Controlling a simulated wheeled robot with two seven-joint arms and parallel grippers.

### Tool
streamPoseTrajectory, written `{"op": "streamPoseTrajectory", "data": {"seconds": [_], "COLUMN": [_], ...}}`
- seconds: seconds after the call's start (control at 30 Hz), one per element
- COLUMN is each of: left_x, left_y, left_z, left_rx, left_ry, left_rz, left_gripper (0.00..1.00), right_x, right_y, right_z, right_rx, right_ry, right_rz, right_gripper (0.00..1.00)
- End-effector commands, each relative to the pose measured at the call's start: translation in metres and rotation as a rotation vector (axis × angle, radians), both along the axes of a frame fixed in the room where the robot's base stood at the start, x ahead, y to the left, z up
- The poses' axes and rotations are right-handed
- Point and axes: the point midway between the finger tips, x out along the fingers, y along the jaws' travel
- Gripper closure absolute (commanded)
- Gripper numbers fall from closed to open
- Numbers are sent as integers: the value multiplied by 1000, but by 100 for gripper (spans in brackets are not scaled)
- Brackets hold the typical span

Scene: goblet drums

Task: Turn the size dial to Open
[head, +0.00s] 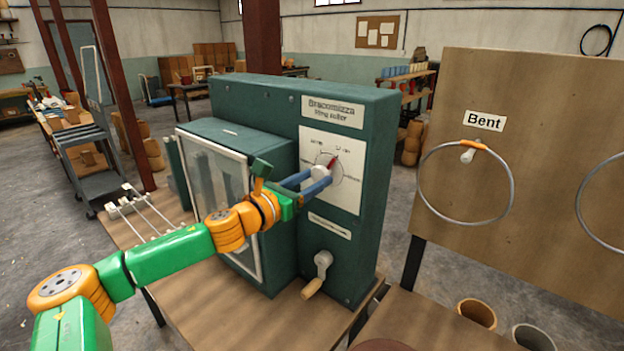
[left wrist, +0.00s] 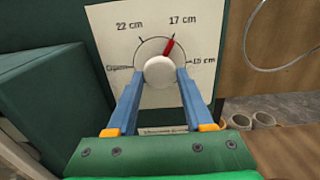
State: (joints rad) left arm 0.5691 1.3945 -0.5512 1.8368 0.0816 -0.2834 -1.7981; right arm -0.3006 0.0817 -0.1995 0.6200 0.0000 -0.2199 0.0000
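The size dial (left wrist: 160,72) is a round white knob with a red pointer on a white plate (left wrist: 105,20) printed with marks. In the left wrist view the pointer tilts up and right, toward the 17 cm mark. The 22 cm mark is at upper left, a 15 cm mark at right, and a small word, likely Open, at far left. The dial also shows in the head view (head: 320,172) on the green ring roller (head: 365,125). My left gripper (head: 320,178) has its blue fingers on either side of the knob, seemingly touching it. My right gripper is not in view.
A crank with a wooden handle (head: 313,285) hangs below the dial. A glass-fronted housing (head: 215,185) juts out left of the dial, beside my left arm. A board (head: 540,130) labelled Bent holds metal rings at right. Pots (head: 477,312) stand below it.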

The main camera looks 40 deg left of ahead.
Motion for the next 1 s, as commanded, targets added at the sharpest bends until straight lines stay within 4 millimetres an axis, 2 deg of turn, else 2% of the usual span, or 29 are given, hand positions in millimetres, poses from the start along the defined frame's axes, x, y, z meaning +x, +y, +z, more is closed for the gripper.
{"op": "streamPoseTrajectory", "data": {"seconds": [0.03, 0.1, 0.13, 0.53, 1.0], "left_x": [0, 0, 0, 0, 0], "left_y": [0, 1, 1, 0, -1], "left_z": [0, 0, 0, 1, 2], "left_rx": [0, 0, 0, -97, -514], "left_ry": [0, 0, 0, 7, 39], "left_rz": [1, 1, 1, 1, 1], "left_gripper": [78, 96, 100, 100, 100], "right_x": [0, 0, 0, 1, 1], "right_y": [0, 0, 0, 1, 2], "right_z": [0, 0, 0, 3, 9], "right_rx": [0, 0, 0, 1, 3], "right_ry": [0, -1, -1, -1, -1], "right_rz": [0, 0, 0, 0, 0], "right_gripper": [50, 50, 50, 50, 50]}}
